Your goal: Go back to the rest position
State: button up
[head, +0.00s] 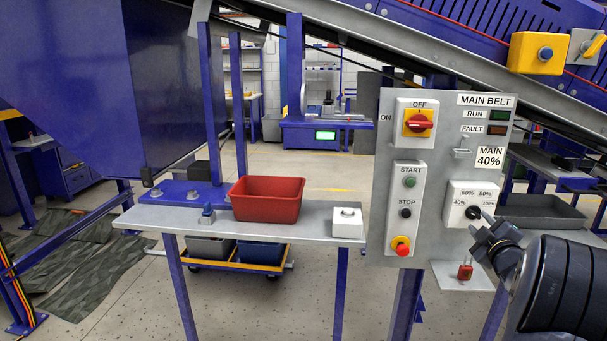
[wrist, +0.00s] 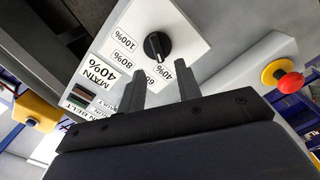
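My gripper (head: 482,232) is at the lower right of the head view, in front of the main belt panel (head: 378,180) near its speed dial. In the wrist view its two dark fingers (wrist: 160,88) stand apart with nothing between them. The black speed dial (wrist: 157,46) lies just beyond the fingertips, apart from them in the picture. Its white plate (wrist: 190,22) carries marks from 40% to 100%. The sign (head: 489,157) reads MAIN 40%. The dial's exact pointer setting is hard to tell.
The panel holds a red and yellow switch (head: 419,123), START and STOP buttons and a red emergency stop (head: 402,246). A small shelf with a red part (head: 465,272) is below my gripper. A red bin (head: 268,198) stands on the bench (head: 320,222) at left.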

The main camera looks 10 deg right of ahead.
aim_at(472, 214)
jog(key=x, duration=0.5)
jog(key=shift+s+p, duration=0.1)
jog(key=shift+p, duration=0.2)
